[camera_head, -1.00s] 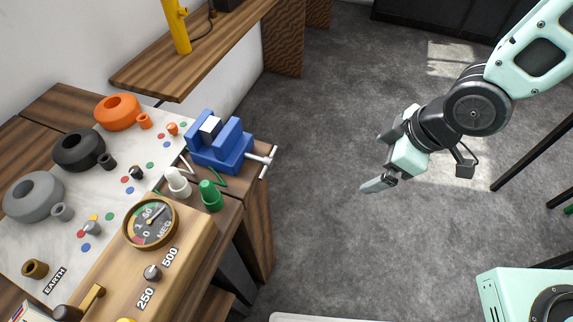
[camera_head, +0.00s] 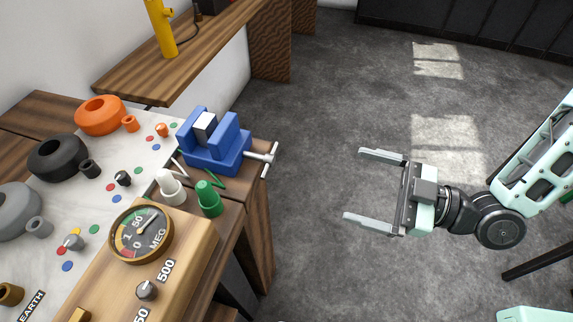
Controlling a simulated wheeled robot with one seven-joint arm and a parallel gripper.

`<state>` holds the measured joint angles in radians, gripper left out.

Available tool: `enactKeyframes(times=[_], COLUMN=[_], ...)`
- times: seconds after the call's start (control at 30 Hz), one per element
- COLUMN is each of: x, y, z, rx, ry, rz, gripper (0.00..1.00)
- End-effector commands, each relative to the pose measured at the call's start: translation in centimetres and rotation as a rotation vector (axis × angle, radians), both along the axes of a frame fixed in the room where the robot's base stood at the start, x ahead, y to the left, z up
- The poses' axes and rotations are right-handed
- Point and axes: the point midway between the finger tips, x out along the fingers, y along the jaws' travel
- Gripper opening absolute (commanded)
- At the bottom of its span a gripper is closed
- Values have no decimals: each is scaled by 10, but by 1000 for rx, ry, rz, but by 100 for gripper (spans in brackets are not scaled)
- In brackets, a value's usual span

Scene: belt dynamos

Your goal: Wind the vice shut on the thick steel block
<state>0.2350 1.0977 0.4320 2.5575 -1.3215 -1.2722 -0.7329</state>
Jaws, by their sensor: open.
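The blue vice (camera_head: 216,146) stands at the right edge of the wooden bench. A steel block (camera_head: 204,126), pale on top with a dark side, sits upright between its jaws; a gap appears between the block and the front jaw. The vice's screw handle (camera_head: 267,159), a light metal crossbar, sticks out to the right past the bench edge. My gripper (camera_head: 362,185) is open and empty over the floor, right of the handle and well apart from it. Its two fingers point left, toward the vice.
Orange (camera_head: 100,115), black (camera_head: 57,157) and grey rings lie on a white board. A shelf with a yellow post (camera_head: 161,28) is behind. The floor between bench and gripper is clear.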

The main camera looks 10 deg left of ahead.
Motion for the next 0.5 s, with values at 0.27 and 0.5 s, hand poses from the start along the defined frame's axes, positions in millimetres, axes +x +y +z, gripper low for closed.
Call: enactKeyframes(times=[0.27,0.5], x=[5,8], y=[49,94], z=[-7,1], rx=[-1,0], ry=[-5,1], rz=[4,5], gripper=[100,100])
